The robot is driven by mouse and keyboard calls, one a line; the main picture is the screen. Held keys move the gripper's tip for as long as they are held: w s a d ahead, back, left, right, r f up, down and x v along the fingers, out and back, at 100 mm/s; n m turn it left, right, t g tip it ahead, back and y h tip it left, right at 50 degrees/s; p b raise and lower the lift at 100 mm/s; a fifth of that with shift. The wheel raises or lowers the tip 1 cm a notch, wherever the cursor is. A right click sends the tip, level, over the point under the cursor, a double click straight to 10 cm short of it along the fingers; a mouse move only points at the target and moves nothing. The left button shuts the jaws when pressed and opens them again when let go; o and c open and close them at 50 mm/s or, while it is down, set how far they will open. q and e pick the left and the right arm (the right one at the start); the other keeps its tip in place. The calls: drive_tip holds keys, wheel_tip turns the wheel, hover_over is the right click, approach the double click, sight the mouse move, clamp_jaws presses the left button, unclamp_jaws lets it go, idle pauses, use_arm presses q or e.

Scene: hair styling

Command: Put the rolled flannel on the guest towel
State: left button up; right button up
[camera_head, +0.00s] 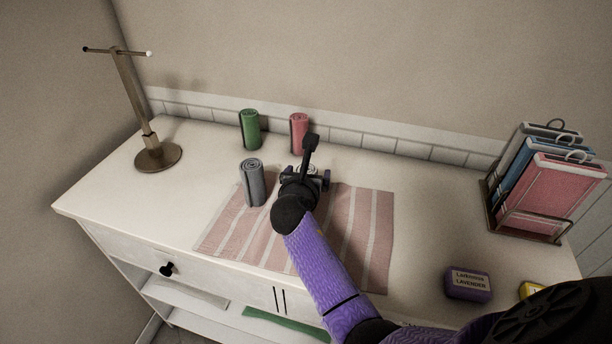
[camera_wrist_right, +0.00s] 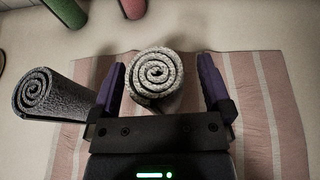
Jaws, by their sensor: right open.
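The guest towel (camera_head: 373,230) is a pink and white striped cloth lying flat on the dresser. A light grey speckled flannel roll (camera_wrist_right: 155,73) stands upright over the towel, between the open fingers of my right gripper (camera_wrist_right: 165,85). In the head view my right gripper (camera_head: 305,178) mostly hides this roll. A darker grey roll (camera_head: 252,183) stands upright at the towel's far left part, left of my gripper; it also shows in the right wrist view (camera_wrist_right: 45,95). My left gripper is out of view.
A green roll (camera_head: 250,129) and a pink roll (camera_head: 299,132) stand behind the towel near the wall. A metal stand (camera_head: 157,155) is at the left. A rack of hanging towels (camera_head: 540,185) and a purple lavender box (camera_head: 468,284) are at the right.

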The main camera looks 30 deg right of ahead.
drive_tip(key=p+v, duration=0.9)
drive_tip(key=v, duration=0.3)
drive_tip(key=shift+r, duration=0.4)
drive_tip(key=shift+w, duration=0.1)
